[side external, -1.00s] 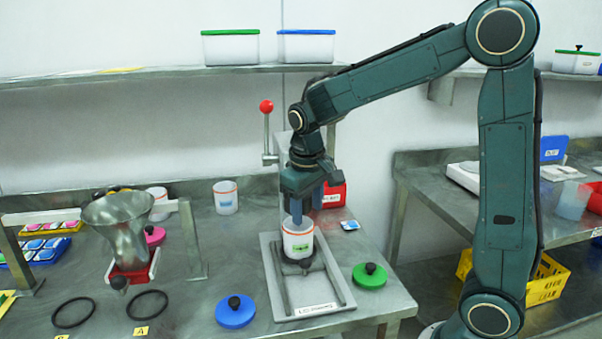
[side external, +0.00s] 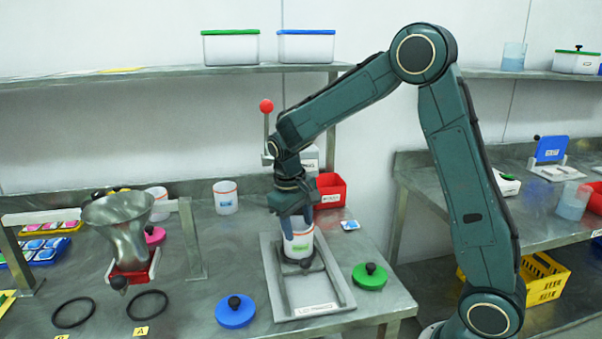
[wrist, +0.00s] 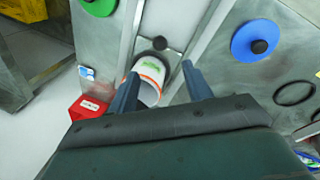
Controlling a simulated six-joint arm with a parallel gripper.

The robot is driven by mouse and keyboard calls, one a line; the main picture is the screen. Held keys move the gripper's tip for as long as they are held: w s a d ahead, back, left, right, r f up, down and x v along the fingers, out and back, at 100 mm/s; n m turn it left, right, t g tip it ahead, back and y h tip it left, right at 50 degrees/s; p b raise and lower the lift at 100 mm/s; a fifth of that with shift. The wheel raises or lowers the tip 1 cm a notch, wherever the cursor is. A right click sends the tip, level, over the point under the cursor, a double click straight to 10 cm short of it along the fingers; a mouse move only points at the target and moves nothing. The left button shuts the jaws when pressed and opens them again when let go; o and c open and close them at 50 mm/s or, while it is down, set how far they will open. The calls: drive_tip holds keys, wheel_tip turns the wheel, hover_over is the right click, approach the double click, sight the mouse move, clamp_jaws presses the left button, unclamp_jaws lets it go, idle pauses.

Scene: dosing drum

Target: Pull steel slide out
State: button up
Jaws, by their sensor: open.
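A steel slide plate (side external: 318,288) with two raised side rails lies on the bench, with a label at its near end. A dark round knob (wrist: 159,43) sits on it close to a white cup (side external: 299,246) with a green label and an orange band. The cup stands at the far part of the slide and also shows in the wrist view (wrist: 150,74). My gripper (side external: 296,222) points down at the cup's upper part, fingers apart. In the wrist view the cup shows between the two fingers (wrist: 160,85); contact cannot be told.
A red-knobbed lever (side external: 266,107) and a red bin (side external: 331,190) stand behind. A green lid (side external: 370,276) lies right of the slide, a blue lid (side external: 236,312) left. A steel funnel (side external: 122,225) in a red holder with a black knob stands further left.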

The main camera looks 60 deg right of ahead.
sight(305, 260)
drive_tip(key=f, duration=0.4)
drive_tip(key=d+f, duration=0.1)
drive_tip(key=f, duration=0.3)
drive_tip(key=d+f, duration=0.1)
drive_tip(key=f, duration=0.3)
drive_tip(key=shift+s+d, duration=0.15)
drive_tip(key=shift+s, duration=0.1)
clamp_jaws()
drive_tip(key=shift+s, duration=0.1)
